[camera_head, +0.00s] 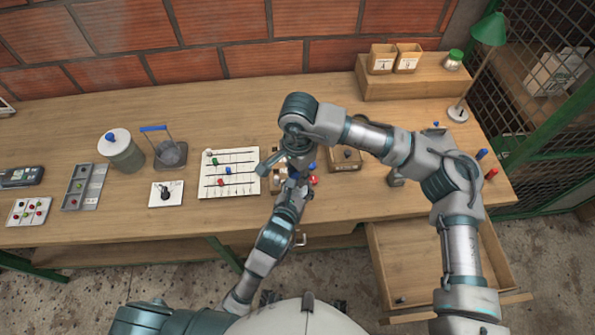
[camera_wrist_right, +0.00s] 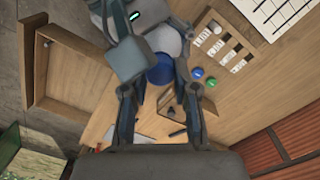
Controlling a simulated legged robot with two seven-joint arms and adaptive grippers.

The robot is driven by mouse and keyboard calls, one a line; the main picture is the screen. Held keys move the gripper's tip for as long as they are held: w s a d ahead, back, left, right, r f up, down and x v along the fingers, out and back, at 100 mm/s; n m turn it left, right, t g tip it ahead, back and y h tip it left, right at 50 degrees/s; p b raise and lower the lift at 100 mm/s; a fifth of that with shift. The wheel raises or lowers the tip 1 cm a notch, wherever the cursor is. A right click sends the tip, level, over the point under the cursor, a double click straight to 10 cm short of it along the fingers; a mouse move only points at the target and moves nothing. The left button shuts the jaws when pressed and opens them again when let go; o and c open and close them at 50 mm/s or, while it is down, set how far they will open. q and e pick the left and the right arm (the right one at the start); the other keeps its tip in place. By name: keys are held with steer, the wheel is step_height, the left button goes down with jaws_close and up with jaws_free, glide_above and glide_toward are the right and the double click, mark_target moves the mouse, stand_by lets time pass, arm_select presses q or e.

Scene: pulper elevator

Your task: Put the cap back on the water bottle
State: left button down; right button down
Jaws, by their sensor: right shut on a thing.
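My right gripper (camera_head: 298,168) reaches down over the front middle of the table. In the right wrist view its two fingers (camera_wrist_right: 160,90) are closed around a round blue cap (camera_wrist_right: 160,70). A pale rounded shape (camera_wrist_right: 165,42) lies directly beyond the cap, perhaps the water bottle; most of it is hidden, and I cannot tell whether the cap touches it. My left gripper (camera_head: 291,186) comes up from below and meets the right one in the head view. Its grey body with a green light (camera_wrist_right: 128,50) shows beside the cap; its fingers are hidden.
A slotted wooden holder (camera_wrist_right: 225,48) and small blue and green pieces lie close by. A white lined board (camera_head: 230,172) is left of the grippers, a small wooden box (camera_head: 345,159) right. An open drawer (camera_head: 440,262) juts out at front right. A lamp (camera_head: 488,30) stands behind.

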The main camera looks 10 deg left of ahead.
steer(key=shift+a, duration=0.1)
steer(key=c, duration=0.9)
jaws_free()
steer(key=shift+r, duration=2.3)
steer(key=shift+w, duration=0.1)
steer(key=shift+c, duration=0.2)
steer(key=shift+r, duration=0.2)
step_height(320, 180, up, 3)
steer(key=shift+r+n, duration=0.1)
steer(key=shift+n, duration=0.8)
